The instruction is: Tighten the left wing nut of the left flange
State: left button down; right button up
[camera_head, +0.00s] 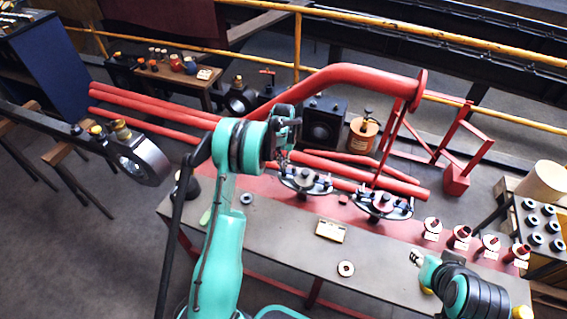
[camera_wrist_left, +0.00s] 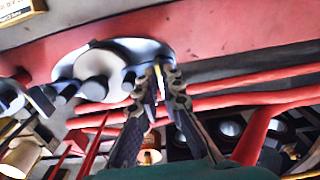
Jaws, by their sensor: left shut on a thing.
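The left flange (camera_head: 305,181) is a pale round plate with a dark rim on the red pipe bench. My left gripper (camera_head: 283,157) reaches down at its left end. In the left wrist view the flange (camera_wrist_left: 120,52) appears turned around, with a round grey hub. There my left gripper (camera_wrist_left: 160,82) has its two dark fingers closed at the flange's edge, on a small yellowish part that looks like the left wing nut (camera_wrist_left: 158,72), mostly hidden by the fingertips. My right gripper (camera_head: 416,257) is above the bench at lower right, apart from the flanges; its fingers are too small to read.
A second flange (camera_head: 384,204) stands to the right. Red pipes (camera_head: 375,179) run behind both flanges. A yellow-white box (camera_head: 330,231) and a ring (camera_head: 346,268) lie on the grey bench top (camera_head: 270,233). Several small red-topped parts line the bench's right side.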

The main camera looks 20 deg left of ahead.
dwell(0.5)
pick_arm(q)
jog(key=c, duration=1.7)
grip_release()
notch_tip(320, 180, up, 12)
